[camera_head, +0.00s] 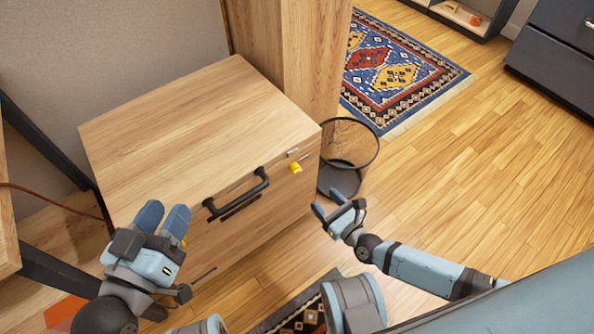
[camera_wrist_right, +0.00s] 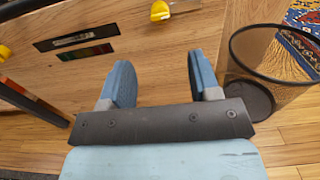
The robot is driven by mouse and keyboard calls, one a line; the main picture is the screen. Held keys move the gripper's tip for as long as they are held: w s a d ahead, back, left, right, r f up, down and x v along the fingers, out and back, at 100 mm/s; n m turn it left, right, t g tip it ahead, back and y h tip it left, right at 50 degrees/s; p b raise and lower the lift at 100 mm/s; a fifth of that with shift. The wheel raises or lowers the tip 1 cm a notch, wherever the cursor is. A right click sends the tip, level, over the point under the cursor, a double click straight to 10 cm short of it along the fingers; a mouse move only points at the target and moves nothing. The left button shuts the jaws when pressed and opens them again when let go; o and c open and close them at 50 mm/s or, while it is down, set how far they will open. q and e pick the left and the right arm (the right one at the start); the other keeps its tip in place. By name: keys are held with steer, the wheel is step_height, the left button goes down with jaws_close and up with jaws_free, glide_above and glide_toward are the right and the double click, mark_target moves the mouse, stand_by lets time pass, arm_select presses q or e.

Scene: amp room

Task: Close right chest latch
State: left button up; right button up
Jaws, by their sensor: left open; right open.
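The wooden chest (camera_head: 190,130) stands at the left with its lid down. The right latch (camera_head: 295,168) is a small yellow piece high on its front face, near the right corner, below a small metal plate (camera_head: 292,152). It also shows at the top of the right wrist view (camera_wrist_right: 160,11). A second yellow piece (camera_head: 183,242) is partly hidden behind my left gripper. My right gripper (camera_head: 325,202) is open and empty, apart from the latch, lower and to its right. It also shows in the wrist view (camera_wrist_right: 160,65). My left gripper (camera_head: 164,217) is open in front of the chest's left side.
A black handle (camera_head: 236,195) juts from the chest front between the latches. A dark mesh bin (camera_head: 345,160) stands close beside the chest's right side, near my right gripper. A wooden panel (camera_head: 310,50) rises behind. The wooden floor (camera_head: 470,170) at right is clear.

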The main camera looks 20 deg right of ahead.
mark_target(298, 172)
steer(key=b+x, duration=0.2)
steer(key=x, duration=0.8)
steer(key=shift+f, duration=0.1)
arm_select(q)
steer(key=shift+w+f+m+g, duration=0.2)
steer(key=shift+f+m+g, duration=0.15)
steer(key=shift+f, duration=0.8)
arm_select(e)
steer(key=shift+w+a, duration=0.25)
steer(key=shift+w, duration=0.45)
arm_select(q)
steer(key=shift+r, duration=0.1)
arm_select(e)
steer(key=shift+c, duration=0.5)
steer(key=c, duration=0.8)
arm_select(q)
steer(key=shift+a, duration=0.1)
arm_select(e)
steer(key=shift+c, duration=0.2)
